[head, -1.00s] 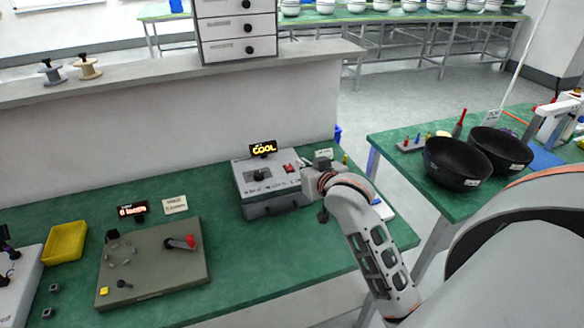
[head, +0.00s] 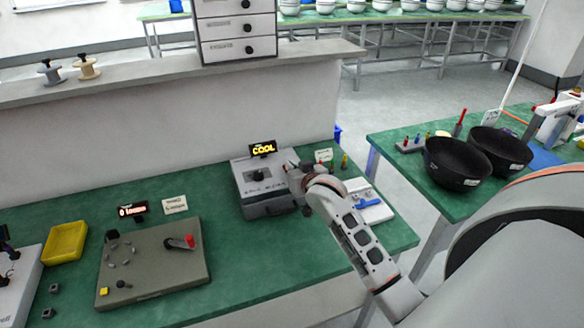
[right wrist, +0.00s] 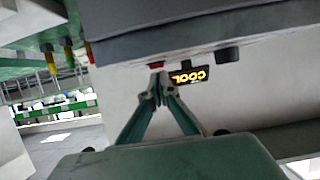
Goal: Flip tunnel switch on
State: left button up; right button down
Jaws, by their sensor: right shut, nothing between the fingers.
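The tunnel unit is a grey box (head: 254,174) with a black knob (head: 259,175) on the green bench, with a lit yellow "COOL" sign (head: 263,148) behind it. My right gripper (head: 291,167) is shut and empty at the box's right back part, covering the place of the red switch in the head view. In the right wrist view, which is upside down, the closed fingertips (right wrist: 158,84) are close by a small red switch (right wrist: 156,65). I cannot tell whether they touch it or which way it is set. My left gripper is not in view.
A flat panel with a red-tipped lever (head: 145,262) and a yellow bin (head: 65,242) stand to the left. A white device (head: 371,204) and small coloured pegs (head: 344,161) are right of the box. A low wall runs behind. The bench between panel and box is clear.

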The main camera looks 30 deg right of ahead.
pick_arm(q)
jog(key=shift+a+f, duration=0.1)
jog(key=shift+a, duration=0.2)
pick_arm(e)
jog(key=shift+f, duration=0.1)
